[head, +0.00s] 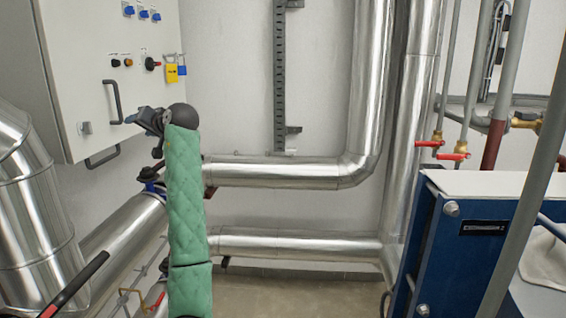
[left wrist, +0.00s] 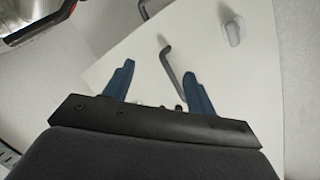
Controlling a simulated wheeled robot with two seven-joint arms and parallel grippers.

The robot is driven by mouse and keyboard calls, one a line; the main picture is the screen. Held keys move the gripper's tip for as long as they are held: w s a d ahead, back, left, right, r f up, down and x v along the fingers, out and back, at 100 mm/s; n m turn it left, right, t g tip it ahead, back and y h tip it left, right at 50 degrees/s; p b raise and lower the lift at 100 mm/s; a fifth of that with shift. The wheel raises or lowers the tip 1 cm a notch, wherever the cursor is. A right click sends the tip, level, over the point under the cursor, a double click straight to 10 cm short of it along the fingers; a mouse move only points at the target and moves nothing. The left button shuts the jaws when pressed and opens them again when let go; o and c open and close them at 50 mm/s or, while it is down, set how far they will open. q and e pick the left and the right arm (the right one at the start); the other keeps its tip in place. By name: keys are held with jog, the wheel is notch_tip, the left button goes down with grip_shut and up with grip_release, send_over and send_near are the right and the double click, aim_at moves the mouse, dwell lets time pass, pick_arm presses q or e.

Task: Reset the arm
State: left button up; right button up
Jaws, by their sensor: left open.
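My left arm, in a green quilted sleeve, rises from the bottom of the head view. My left gripper (head: 133,117) is at its top, in front of the lower right part of the grey control cabinet (head: 75,60). In the left wrist view its two blue fingers stand apart with nothing between them, so the gripper (left wrist: 158,72) is open and empty. Beyond the fingers is the pale cabinet door (left wrist: 125,45) with a dark handle (left wrist: 172,68). I cannot tell whether a finger touches the door. My right gripper is not in view.
Shiny insulated pipes (head: 290,172) run behind my arm. Red-handled valves (head: 452,156) and a blue plate exchanger (head: 465,255) stand at the right. A black lever (head: 80,280) is at lower left.

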pick_arm(q)
jog(key=d+f+m+t+h, duration=0.2)
jog(key=d+f+t+h, duration=0.3)
jog(key=d+f+h, duration=0.7)
jog(key=s+d+f+m+g+h, duration=0.1)
jog(key=s+d+f, duration=0.25)
jog(key=f, duration=0.75)
jog(key=s+d+f+g, duration=0.1)
jog(key=s+d+f, duration=0.25)
jog(key=f, duration=0.65)
jog(key=s+d+f+m+g+h, duration=0.1)
jog(key=s+d+f, duration=0.25)
jog(key=f, duration=0.75)
jog(key=s+d+f+g, duration=0.2)
jog(key=s+f+g, duration=0.1)
jog(key=s+f, duration=1)
jog(key=s+f+g, duration=0.2)
jog(key=s+f, duration=0.6)
jog(key=s, duration=0.3)
jog(key=s+f+g, duration=0.2)
jog(key=s+f, duration=0.6)
jog(key=s, duration=0.4)
jog(key=s+f+m+g, duration=0.1)
jog(key=s+f+g, duration=0.1)
jog(key=s+f, duration=0.7)
jog(key=s, duration=0.3)
jog(key=shift+d, duration=0.25)
jog(key=shift+s, duration=0.1)
